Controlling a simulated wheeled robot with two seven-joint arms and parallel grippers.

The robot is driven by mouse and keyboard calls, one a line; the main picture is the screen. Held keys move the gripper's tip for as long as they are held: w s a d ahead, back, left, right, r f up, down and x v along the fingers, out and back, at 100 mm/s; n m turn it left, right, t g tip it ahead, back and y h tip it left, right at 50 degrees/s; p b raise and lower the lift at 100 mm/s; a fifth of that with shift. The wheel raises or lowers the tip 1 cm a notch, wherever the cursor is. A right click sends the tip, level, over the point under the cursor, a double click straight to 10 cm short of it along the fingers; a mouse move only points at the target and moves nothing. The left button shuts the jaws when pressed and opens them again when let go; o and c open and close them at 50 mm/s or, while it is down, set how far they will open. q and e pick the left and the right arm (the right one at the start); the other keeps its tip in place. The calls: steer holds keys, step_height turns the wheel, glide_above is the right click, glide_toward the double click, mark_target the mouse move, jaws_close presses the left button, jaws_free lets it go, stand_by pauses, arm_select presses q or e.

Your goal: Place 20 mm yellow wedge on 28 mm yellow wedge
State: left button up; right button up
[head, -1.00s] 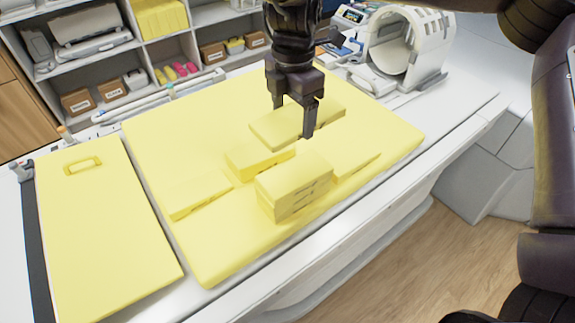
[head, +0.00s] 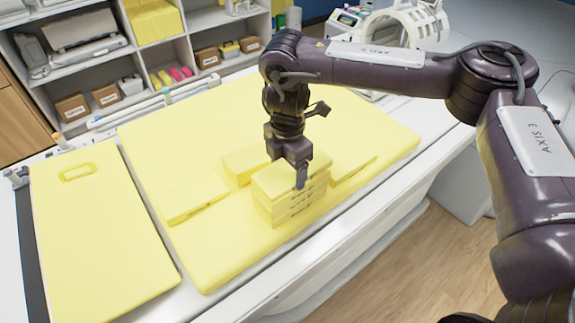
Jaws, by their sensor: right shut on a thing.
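My right gripper (head: 300,178) reaches down from above and is shut on a thin yellow wedge (head: 285,176), which I take to be the 20 mm one. The held wedge sits over a yellow wedge stack (head: 292,206) near the front of the large yellow pad. It looks in line with the stack; whether it touches cannot be told. The 28 mm wedge appears to be in this stack, but size marks are unreadable. One fingertip shows at the wedge's near side; the other is hidden. My left gripper is out of view.
Other yellow wedges lie close by: one at left (head: 197,198), one behind (head: 243,163), one at right (head: 352,168). The large pad (head: 240,255) has clear room behind and in front. A yellow board (head: 100,230) lies at left. Shelves (head: 140,55) stand behind.

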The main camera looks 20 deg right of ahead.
mark_target(288, 171)
steer(key=shift+f, duration=0.2)
steer(key=o, duration=1)
steer(key=shift+c, duration=0.2)
steer(key=shift+r, duration=0.15)
steer(key=shift+r, duration=0.25)
step_height(288, 171, up, 12)
steer(key=shift+f+b, duration=0.15)
steer(key=shift+b, duration=0.15)
